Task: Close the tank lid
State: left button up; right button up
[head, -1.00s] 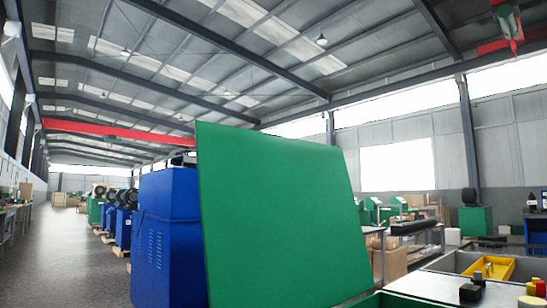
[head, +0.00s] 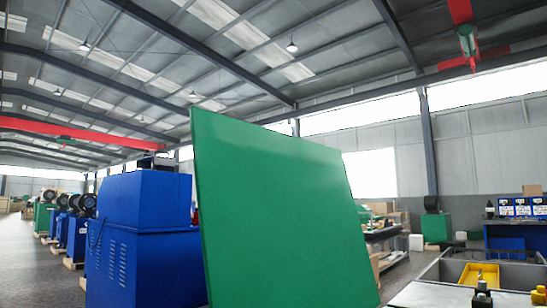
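The green tank lid (head: 275,220) stands raised and tilted back in the middle of the head view. It is a large flat panel, and its lower edge runs out of the bottom of the picture. The tank under it is not visible now. Neither of my grippers shows in the head view.
A blue machine cabinet (head: 140,235) stands left of the lid, with a row of similar machines (head: 65,215) behind it. At the lower right is a grey work surface (head: 435,294) with a yellow tray (head: 480,275) and small bottles. Open floor (head: 25,265) lies at the far left.

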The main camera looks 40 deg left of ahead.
aim_at(280, 226)
jog(key=j+z, duration=0.1)
jog(key=j, duration=0.6)
jog(key=j+z, duration=0.15)
jog(key=j, duration=0.5)
jog(key=j+z, duration=0.1)
jog(key=j, duration=0.6)
jog(key=k+j+z, duration=0.15)
jog(key=j, duration=0.5)
jog(key=k+j+z, duration=0.1)
jog(key=j, duration=0.6)
